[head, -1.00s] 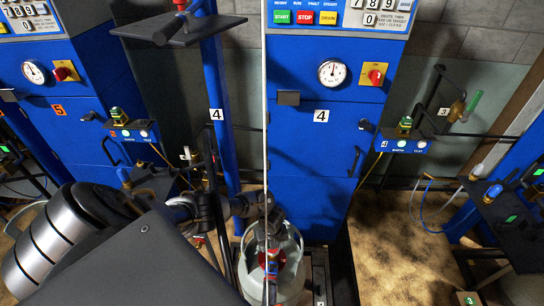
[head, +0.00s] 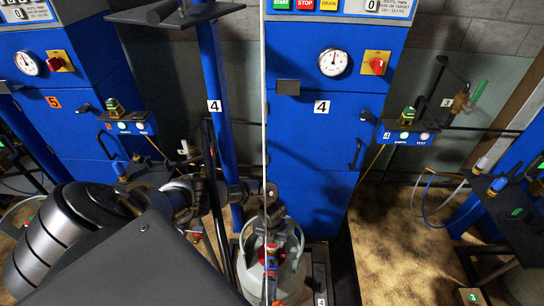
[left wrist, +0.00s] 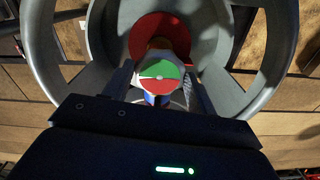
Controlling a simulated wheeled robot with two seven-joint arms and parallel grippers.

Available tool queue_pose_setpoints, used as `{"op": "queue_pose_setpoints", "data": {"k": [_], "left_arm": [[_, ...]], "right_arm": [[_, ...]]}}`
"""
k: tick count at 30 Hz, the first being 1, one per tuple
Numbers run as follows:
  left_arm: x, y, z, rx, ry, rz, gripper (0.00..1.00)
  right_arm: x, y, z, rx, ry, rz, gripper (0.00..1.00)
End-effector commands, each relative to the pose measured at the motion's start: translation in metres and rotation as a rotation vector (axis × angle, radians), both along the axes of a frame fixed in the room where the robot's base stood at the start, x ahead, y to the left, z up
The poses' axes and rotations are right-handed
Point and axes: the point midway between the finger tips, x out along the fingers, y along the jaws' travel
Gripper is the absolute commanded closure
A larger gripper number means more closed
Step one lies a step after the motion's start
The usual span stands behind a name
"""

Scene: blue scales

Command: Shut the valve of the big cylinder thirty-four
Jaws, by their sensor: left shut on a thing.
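The big grey cylinder (head: 291,284) stands on the scale marked 4, its collar open at the top. In the left wrist view the collar (left wrist: 277,60) rings the valve. The valve knob (left wrist: 158,77) has a round face, green above and red below, with a pale mark on it. My left gripper (head: 270,245) reaches down inside the collar. In the left wrist view its fingers (left wrist: 160,92) stand on either side of the knob, closed on the valve. The valve body below is mostly hidden. My right gripper is in neither current view.
The blue cabinet marked 4 (head: 318,150) rises behind the cylinder, with a dial (head: 333,62) and a red switch (head: 377,66). A blue post (head: 212,85) stands to the left. At right, a dark shelf (head: 510,212) holds fittings and hoses. Brown floor lies between.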

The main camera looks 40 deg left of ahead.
Motion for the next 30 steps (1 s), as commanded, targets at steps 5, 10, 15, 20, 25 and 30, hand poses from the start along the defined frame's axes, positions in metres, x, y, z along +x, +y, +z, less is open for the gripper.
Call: {"op": "queue_pose_setpoints", "data": {"k": [5,10,15,20,25,30], "left_arm": [[-0.002,0.000,-0.001,0.000,0.004,-0.002,0.66],[-0.002,0.000,-0.001,0.000,0.004,-0.002,0.38],[-0.001,0.000,-0.001,0.000,0.002,-0.001,0.21],[-0.001,0.000,0.000,0.000,0.001,0.000,0.21],[0.000,0.000,0.007,0.000,0.001,0.001,0.21],[0.001,0.000,0.036,-0.002,-0.003,-0.002,0.21]], "right_arm": [[0.000,0.000,0.000,0.000,0.000,0.000,0.64],[0.000,0.000,0.000,0.000,0.000,0.000,0.64],[0.000,0.000,0.000,0.000,0.000,0.000,0.64],[0.000,0.000,0.000,0.000,0.000,0.000,0.64],[0.000,0.000,0.002,0.000,0.000,0.000,0.64],[0.000,0.000,0.008,0.000,0.000,0.000,0.64]]}}
